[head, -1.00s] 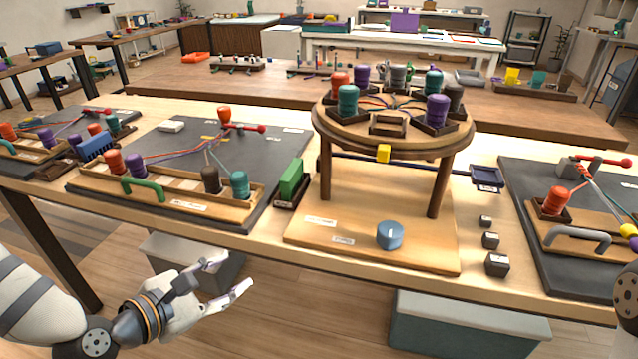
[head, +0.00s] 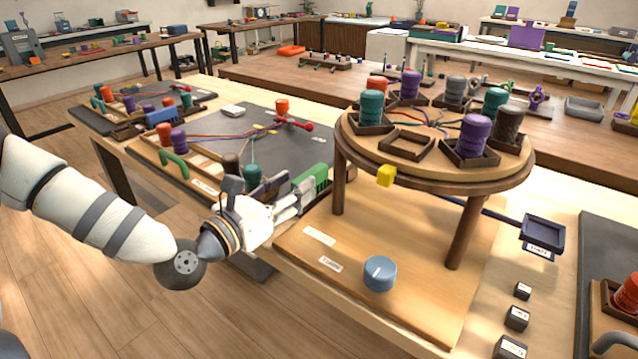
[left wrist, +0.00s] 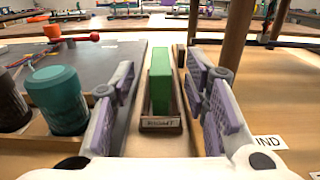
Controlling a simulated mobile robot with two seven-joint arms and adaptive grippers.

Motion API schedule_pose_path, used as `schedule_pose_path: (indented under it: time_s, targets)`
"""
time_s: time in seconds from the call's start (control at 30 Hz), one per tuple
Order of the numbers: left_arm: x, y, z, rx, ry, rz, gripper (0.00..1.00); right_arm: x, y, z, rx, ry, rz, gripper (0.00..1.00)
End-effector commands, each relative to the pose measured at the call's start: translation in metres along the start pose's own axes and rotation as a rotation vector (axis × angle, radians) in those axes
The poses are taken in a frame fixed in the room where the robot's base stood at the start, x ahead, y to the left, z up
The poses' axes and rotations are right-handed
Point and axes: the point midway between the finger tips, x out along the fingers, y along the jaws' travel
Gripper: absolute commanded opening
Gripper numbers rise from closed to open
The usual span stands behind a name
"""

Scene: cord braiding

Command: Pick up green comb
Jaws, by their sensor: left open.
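The green comb (head: 311,181) stands upright in a small dark labelled holder on the table, left of the round braiding stand. In the left wrist view the comb (left wrist: 161,80) is centred, with its holder (left wrist: 160,124) below it. My left gripper (head: 288,196) is open, low at the table's front edge beside the comb. In the left wrist view its two fingers (left wrist: 160,105) lie on either side of the comb's line, with the comb ahead and no clear contact. In the head view the fingers partly hide the comb's lower part and the holder. My right gripper is out of view.
The round stand (head: 440,160) with several bobbins is close on the right, its leg (head: 339,187) near the comb. A dark mat (head: 290,150) with a wooden bobbin tray is on the left; a teal bobbin (left wrist: 56,98) stands there. A blue knob (head: 380,273) sits in front.

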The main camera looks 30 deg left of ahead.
Motion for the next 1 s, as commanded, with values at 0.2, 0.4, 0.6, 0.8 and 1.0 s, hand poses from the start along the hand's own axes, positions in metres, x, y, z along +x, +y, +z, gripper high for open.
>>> schedule_pose_path:
  time_s: [0.2,0.4,0.6,0.8,1.0]
  targets:
    - [0.032,-0.001,-0.003,0.005,0.003,-0.003,0.42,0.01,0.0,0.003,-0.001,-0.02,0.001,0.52]
    - [0.068,-0.001,-0.003,0.004,0.001,-0.001,0.42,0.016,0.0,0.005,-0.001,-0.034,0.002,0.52]
    - [0.074,0.0,-0.001,0.002,-0.001,0.001,0.42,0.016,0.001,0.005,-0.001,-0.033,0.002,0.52]
    - [0.074,0.0,-0.001,0.002,-0.001,0.001,0.12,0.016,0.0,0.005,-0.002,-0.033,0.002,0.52]
    - [0.074,0.0,-0.001,0.002,-0.001,0.001,0.0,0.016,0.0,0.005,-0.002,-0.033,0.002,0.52]
